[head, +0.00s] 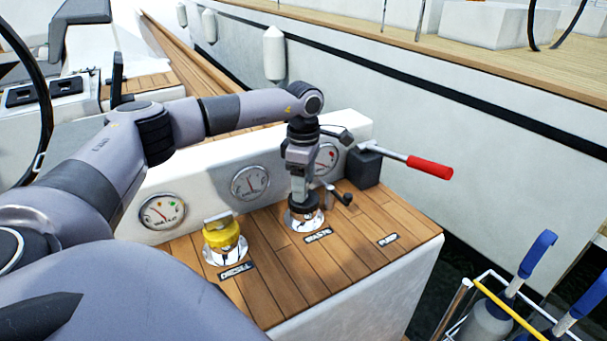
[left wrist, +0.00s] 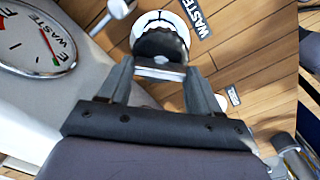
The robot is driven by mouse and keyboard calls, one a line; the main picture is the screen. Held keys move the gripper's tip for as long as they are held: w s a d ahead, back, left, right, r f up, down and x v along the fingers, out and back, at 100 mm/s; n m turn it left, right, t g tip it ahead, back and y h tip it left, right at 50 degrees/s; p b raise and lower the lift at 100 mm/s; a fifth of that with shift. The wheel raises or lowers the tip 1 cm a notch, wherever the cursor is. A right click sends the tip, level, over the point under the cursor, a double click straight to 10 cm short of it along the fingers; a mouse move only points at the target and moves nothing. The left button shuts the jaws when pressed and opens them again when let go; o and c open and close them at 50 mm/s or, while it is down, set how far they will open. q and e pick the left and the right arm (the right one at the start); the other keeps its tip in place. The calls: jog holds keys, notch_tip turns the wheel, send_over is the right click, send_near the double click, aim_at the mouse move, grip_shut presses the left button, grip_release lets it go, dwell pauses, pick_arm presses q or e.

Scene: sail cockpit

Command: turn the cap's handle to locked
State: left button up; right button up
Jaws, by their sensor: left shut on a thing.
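The black cap (head: 306,210) sits in a round metal deck fitting beside the WASTE label (head: 318,235) on the teak top. My left gripper (head: 299,188) points down onto it from above. In the left wrist view the black cap (left wrist: 160,46) has a ribbed edge, and its pale metal handle (left wrist: 160,73) lies between my two fingers. The left gripper is shut on this handle. The gripper hides much of the cap in the head view, and I cannot read any locked mark. My right gripper is not in view.
A yellow cap (head: 224,236) stands by the DIESEL label (head: 237,271). Gauges (head: 250,183) line the white wall behind. Blue-handled tools (head: 538,253) stand lower right.

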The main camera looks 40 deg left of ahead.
pick_arm(q)
jog(key=m+p, duration=0.1)
jog(key=m, duration=0.2)
jog(key=shift+r, duration=0.1)
jog(key=shift+m+p, duration=0.35)
jog(key=shift+m, duration=0.55)
jog(key=m, duration=0.2)
jog(key=shift+m, duration=0.3)
jog(key=m, duration=0.2)
jog(key=shift+m+p, duration=0.3)
jog(key=shift+p, duration=0.1)
jog(key=shift+m, duration=1.6)
jog(key=o, duration=1.1)
jog(key=shift+c, duration=0.2)
